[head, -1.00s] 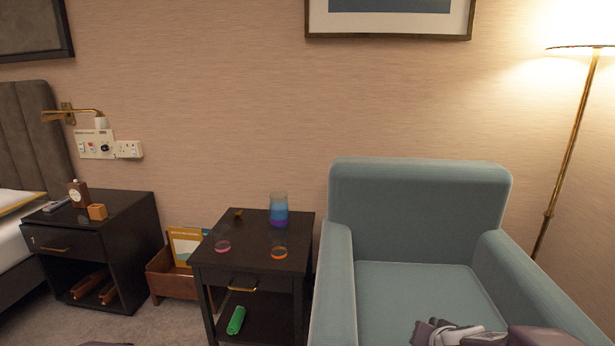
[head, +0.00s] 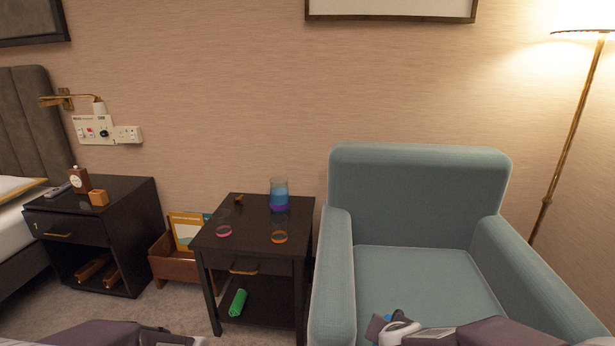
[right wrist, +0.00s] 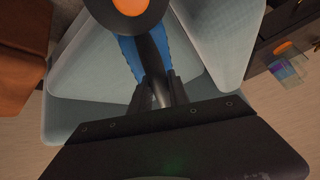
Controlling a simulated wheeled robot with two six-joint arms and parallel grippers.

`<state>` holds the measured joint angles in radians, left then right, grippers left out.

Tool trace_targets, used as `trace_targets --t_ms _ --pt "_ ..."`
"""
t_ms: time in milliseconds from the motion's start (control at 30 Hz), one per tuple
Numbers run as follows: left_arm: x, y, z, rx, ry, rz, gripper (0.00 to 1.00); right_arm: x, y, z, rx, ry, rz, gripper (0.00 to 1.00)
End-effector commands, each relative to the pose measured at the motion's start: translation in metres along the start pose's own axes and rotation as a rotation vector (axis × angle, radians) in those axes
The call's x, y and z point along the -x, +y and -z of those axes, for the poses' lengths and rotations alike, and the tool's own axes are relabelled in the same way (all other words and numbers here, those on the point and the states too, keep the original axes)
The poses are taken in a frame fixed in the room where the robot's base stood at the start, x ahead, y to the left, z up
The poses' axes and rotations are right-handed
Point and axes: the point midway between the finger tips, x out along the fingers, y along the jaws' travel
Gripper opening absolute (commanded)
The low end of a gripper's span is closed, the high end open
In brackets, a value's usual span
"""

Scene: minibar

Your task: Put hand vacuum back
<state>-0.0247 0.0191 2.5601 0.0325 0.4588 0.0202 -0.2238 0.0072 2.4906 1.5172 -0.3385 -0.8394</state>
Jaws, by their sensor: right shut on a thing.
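The hand vacuum (right wrist: 132,52) shows in the right wrist view as a blue and black handle with a dark round end and an orange disc at the top. My right gripper (right wrist: 158,92) is shut on its handle. In the head view my right gripper (head: 385,331) is at the bottom edge, in front of the armchair seat. Most of the vacuum is cut off there; only small blue bits show. My left gripper (head: 168,338) is at the bottom edge, lower left; its fingers are not clear. I cannot make out a vacuum holder.
A blue-green armchair (head: 415,185) stands right of a dark side table (head: 250,215) with glasses and a tumbler (head: 279,194). A green roll (head: 238,302) lies on its lower shelf. A brown box (head: 172,264) and a nightstand (head: 130,210) stand left. A floor lamp (head: 575,130) is right.

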Motion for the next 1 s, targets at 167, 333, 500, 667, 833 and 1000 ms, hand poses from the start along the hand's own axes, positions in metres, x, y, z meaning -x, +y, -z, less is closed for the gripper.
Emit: trace_targets --t_ms 167,333,500,667,833,1000 --pt "0.019 0.000 0.002 0.000 0.000 0.000 0.75 0.013 -0.005 0.017 0.006 0.001 0.007 0.00" --pt "0.040 0.001 0.004 0.000 0.000 0.000 0.75 0.026 -0.011 0.033 0.017 -0.002 0.016 0.00" --pt "0.067 0.001 0.007 0.000 0.000 0.000 0.75 0.043 -0.019 0.055 0.032 -0.005 0.028 0.00" --pt "0.102 0.002 0.011 0.000 0.000 0.000 0.75 0.066 -0.029 0.083 0.052 -0.009 0.046 0.00" --pt "0.153 0.003 0.016 0.000 0.000 0.000 0.75 0.098 -0.043 0.119 0.082 -0.018 0.072 0.00" --pt "0.207 0.004 0.021 0.000 0.000 0.000 0.75 0.132 -0.057 0.156 0.118 -0.026 0.101 0.00"
